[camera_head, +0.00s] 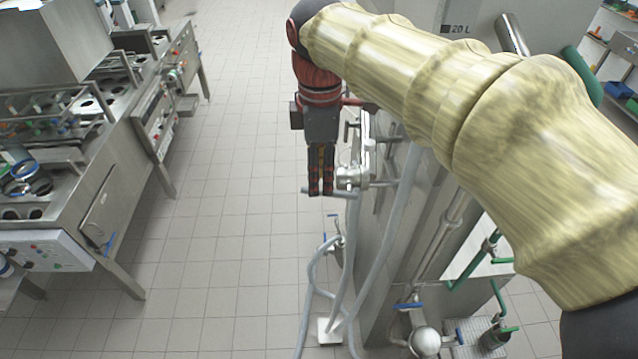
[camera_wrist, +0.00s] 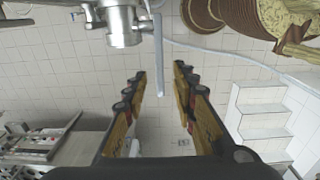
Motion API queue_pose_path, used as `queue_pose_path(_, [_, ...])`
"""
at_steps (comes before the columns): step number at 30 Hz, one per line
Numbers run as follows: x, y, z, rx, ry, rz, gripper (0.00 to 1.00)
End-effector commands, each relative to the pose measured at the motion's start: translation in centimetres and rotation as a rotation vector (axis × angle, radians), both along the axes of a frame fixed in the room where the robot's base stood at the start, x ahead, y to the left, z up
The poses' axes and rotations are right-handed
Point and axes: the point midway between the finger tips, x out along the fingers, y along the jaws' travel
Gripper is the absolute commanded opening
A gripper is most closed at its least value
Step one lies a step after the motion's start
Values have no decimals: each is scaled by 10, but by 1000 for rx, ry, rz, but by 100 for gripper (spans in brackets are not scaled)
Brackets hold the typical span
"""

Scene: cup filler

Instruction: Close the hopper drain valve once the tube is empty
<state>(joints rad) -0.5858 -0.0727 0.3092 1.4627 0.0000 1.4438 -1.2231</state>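The steel drain valve (camera_head: 348,179) sits on the side of the hopper (camera_head: 412,215), at the middle of the head view. In the wrist view the valve body (camera_wrist: 122,22) is at the top. Its grey bar-shaped lever (camera_wrist: 158,55) points down the picture, with its end showing between my fingertips. My gripper (camera_head: 320,191) points down beside the valve, over the lever. In the wrist view my gripper (camera_wrist: 160,72) has its fingers apart with nothing clamped. I cannot tell whether it touches the lever. A pale tube (camera_head: 385,243) hangs below; its contents are not visible.
A steel machine bench (camera_head: 100,190) stands at the left. Blue-handled valves (camera_head: 409,305) and green pipes (camera_head: 465,273) are low at the right. Loose hoses (camera_head: 312,285) reach the floor. White steps (camera_wrist: 255,110) show in the wrist view. The tiled floor at centre left is clear.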

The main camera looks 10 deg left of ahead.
Motion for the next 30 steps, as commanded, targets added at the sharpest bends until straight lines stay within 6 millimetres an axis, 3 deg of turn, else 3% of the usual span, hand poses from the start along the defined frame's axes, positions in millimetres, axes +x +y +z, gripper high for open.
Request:
queue_pose_path(4, [-1,-1,-23,-1,2,-1,27])
queue_pose_path(10, [0,0,-40,0,-1,-2,27])
queue_pose_path(20, [0,0,-43,0,-1,-2,27])
queue_pose_path(30, [0,0,-43,0,-1,-2,7])
